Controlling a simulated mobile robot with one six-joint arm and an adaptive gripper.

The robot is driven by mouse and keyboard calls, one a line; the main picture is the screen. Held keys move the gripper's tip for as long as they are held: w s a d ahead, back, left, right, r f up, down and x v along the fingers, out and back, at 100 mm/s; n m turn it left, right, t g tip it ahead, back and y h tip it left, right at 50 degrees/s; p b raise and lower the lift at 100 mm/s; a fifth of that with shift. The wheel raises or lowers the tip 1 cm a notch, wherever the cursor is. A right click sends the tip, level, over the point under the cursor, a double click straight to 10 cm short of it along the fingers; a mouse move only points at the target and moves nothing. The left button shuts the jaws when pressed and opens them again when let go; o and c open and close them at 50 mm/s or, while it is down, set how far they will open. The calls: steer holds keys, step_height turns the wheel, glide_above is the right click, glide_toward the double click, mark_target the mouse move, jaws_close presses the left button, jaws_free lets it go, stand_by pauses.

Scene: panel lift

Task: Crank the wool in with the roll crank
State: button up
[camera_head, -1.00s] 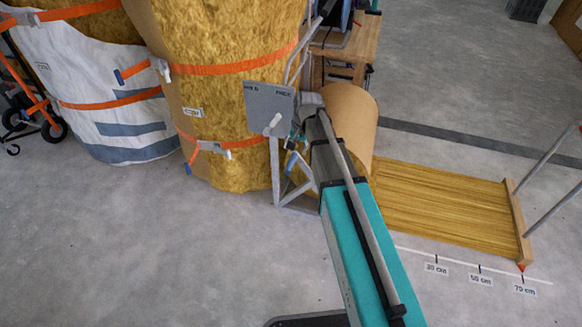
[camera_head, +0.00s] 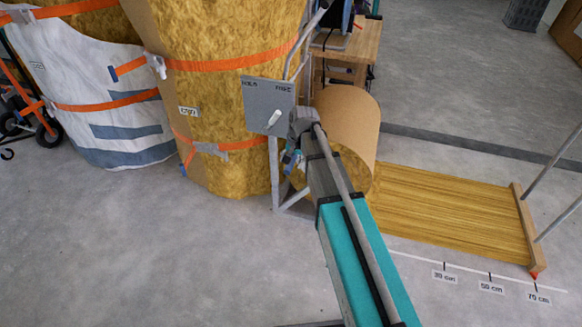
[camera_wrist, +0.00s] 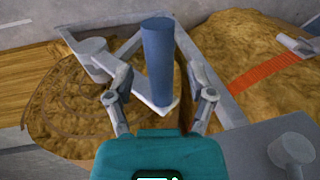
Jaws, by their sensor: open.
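The roll crank shows in the wrist view as a blue-grey upright handle (camera_wrist: 158,60) on a pale crank arm (camera_wrist: 155,103). My gripper (camera_wrist: 160,95) is open, with one finger on each side of the handle's lower part. I cannot tell whether either finger touches it. In the head view my arm largely hides the gripper and crank. The wool roll (camera_head: 352,112) stands behind my arm, and its spiral end shows in the wrist view (camera_wrist: 65,105). The wool strip (camera_head: 450,210) lies unrolled to the right, ending at a wooden bar (camera_head: 528,228).
A grey HOLD/FREE plate (camera_head: 258,97) with a pale lever (camera_head: 274,118) stands beside my arm. Large strapped wool bales (camera_head: 220,110) crowd the left.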

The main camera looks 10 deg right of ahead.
steer(key=shift+a+f, duration=0.1)
steer(key=shift+f, duration=0.35)
steer(key=shift+c, duration=0.3)
jaws_close()
